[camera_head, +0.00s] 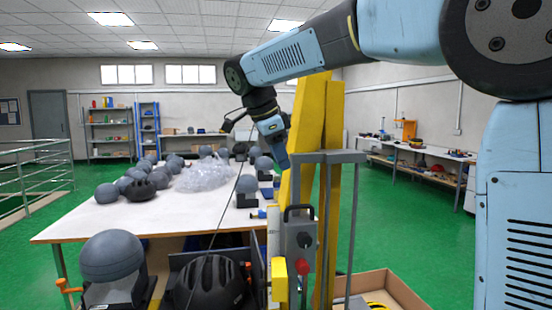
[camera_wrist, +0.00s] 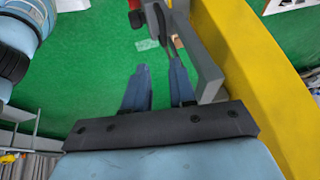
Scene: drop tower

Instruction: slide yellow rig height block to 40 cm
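No scale marks are readable. My gripper (camera_head: 283,160) is raised left of the yellow posts, well above the yellow block. In the wrist view my gripper (camera_wrist: 158,66) has its fingers apart with green floor between them. A grey bar (camera_wrist: 207,70) and a yellow post (camera_wrist: 250,80) are close on the right.
A white table (camera_head: 150,212) with several grey headforms and clear plastic wrap stands left. A black helmet (camera_head: 208,284) and a headform (camera_head: 111,256) are in front. A cardboard box (camera_head: 388,285) is at lower right. Green floor is open to the right.

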